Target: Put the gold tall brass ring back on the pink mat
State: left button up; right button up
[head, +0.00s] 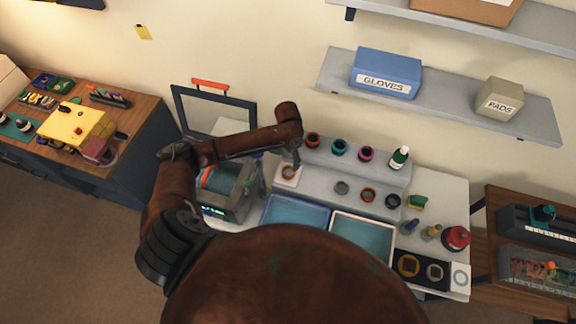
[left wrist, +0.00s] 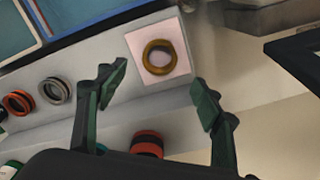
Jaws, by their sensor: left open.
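A gold brass ring (left wrist: 159,57) lies flat on the square pink mat (left wrist: 133,40) in the left wrist view, near the mat's middle. In the head view the ring (head: 289,172) and the pink mat (head: 281,182) are at the left end of the grey stepped stand. My left gripper (left wrist: 158,93) is open and empty, its two fingers apart, with the ring in view beyond the fingertips. In the head view the left gripper (head: 296,158) hangs just above the mat and is small and partly hidden by its wrist. My right gripper is not in view.
Several coloured rings stand on the stepped stand (head: 325,163), including a red one (left wrist: 148,144) near my left fingers. Two teal-lined trays (head: 362,217) are in front. A machine (head: 227,190) stands left of the mat. A shelf (head: 440,98) hangs behind.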

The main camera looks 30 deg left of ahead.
pick_arm(q)
jog(key=shift+r, duration=1.2)
